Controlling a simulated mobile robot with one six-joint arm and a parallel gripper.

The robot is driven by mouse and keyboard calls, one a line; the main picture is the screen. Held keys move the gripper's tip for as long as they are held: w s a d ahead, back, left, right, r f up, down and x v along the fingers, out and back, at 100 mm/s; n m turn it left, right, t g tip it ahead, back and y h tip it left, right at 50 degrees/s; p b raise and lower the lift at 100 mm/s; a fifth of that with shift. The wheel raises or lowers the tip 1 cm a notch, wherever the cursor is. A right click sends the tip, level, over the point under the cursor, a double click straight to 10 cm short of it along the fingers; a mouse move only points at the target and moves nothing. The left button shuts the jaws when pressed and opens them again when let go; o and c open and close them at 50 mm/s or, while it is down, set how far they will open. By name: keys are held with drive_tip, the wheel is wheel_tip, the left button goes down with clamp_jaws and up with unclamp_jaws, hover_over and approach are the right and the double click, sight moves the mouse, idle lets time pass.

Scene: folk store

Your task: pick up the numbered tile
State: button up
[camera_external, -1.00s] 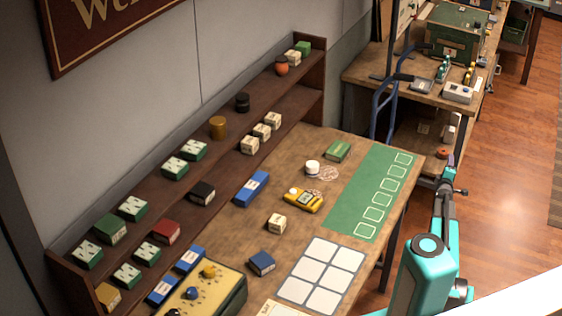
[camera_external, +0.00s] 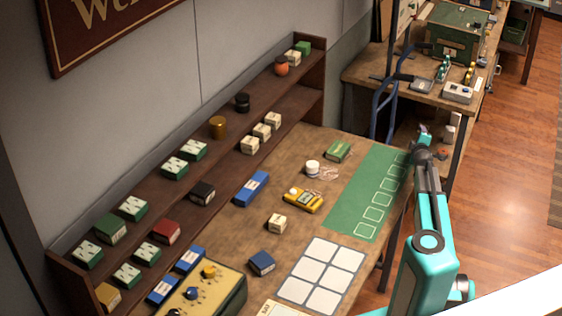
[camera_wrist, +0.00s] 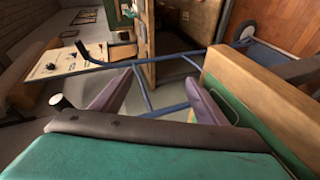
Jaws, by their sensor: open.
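No number is legible in either view, so I cannot tell for sure which piece is the numbered tile. A small cream block (camera_external: 277,223) with dark marks stands alone on the near table. My gripper (camera_external: 424,135) is by the right edge of the table, near the far end of the green mat (camera_external: 345,214), away from the lone block. In the wrist view my gripper (camera_wrist: 158,88) has its two purple fingers apart with nothing between them.
A white grid board (camera_external: 320,276), a blue box (camera_external: 262,263), a yellow device (camera_external: 303,200) and a white jar (camera_external: 312,168) are on the table. Shelves (camera_external: 283,93) line the wall. A blue metal frame (camera_external: 385,108) stands beyond the table; it also crosses the wrist view (camera_wrist: 170,55).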

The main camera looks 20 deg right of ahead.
drive_tip(key=a+y, duration=0.1)
drive_tip(key=a, duration=0.5)
drive_tip(key=w+a+r+p, duration=0.1)
drive_tip(key=a, duration=0.5)
drive_tip(key=a+r+g+y, duration=0.1)
drive_tip(key=a, duration=0.5)
drive_tip(key=shift+w+m+y+p, duration=0.3)
drive_tip(key=shift+p, duration=0.1)
drive_tip(key=s+a+r+g+y+p, duration=0.2)
drive_tip(key=s+a, duration=0.1)
drive_tip(key=a, duration=1.4)
drive_tip(key=y+b, duration=0.4)
drive_tip(key=y, duration=0.7)
approach(179, 166)
drive_tip(key=shift+v, duration=1.05)
drive_tip(key=shift+w+d+f, duration=0.1)
drive_tip(key=shift+f, duration=0.05)
drive_tip(key=shift+p+x, duration=1)
drive_tip(key=shift+x, duration=3.2)
